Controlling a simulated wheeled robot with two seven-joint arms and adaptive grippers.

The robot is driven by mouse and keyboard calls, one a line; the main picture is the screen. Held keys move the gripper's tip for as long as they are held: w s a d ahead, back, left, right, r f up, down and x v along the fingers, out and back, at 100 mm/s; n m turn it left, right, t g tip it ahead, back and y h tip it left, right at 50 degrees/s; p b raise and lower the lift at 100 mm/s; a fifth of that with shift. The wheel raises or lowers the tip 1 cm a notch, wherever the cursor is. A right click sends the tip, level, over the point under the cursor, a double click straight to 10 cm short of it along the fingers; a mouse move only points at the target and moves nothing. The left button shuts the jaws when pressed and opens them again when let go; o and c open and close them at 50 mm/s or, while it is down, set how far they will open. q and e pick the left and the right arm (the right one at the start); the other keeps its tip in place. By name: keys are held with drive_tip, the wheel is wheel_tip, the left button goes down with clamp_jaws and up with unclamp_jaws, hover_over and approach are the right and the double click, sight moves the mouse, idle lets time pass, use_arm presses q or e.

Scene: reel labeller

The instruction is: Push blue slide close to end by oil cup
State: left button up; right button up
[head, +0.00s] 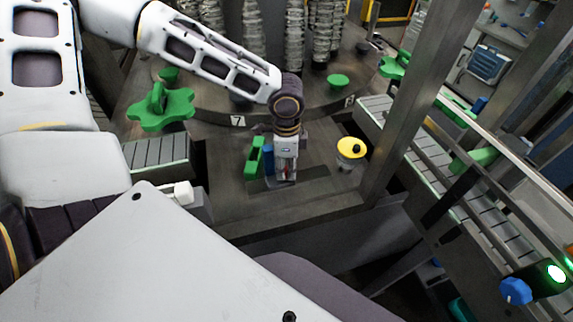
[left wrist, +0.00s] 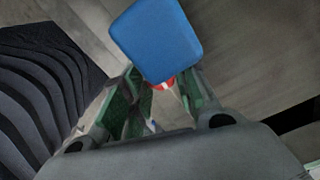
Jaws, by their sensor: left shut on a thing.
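The blue slide (head: 268,160) stands upright on the dark machine bed, at the left side of my left gripper (head: 285,176). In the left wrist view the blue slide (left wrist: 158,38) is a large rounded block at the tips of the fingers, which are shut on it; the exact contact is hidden. A small red and white piece (left wrist: 163,85) shows just below the block. My right gripper is not in view.
A green upright block (head: 254,158) stands just left of the slide. A green star knob (head: 161,108) and a green round knob (head: 338,81) are farther back. A metal post (head: 405,110) rises right of the cup. Roller conveyors (head: 160,152) flank the bed.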

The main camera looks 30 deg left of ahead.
sight(286, 170)
use_arm(q)
drive_tip(key=m+p, duration=0.2)
drive_tip(key=m, duration=0.2)
drive_tip(key=shift+r+p, duration=0.1)
drive_tip(key=shift+p, duration=0.25)
drive_tip(key=shift+m+p, duration=0.45)
drive_tip(key=shift+m, duration=0.65)
drive_tip(key=shift+c, duration=0.2)
drive_tip(key=shift+m, duration=0.8)
drive_tip(key=o, duration=1.1)
drive_tip(key=shift+c, duration=0.2)
wheel_tip(286, 170, up, 12)
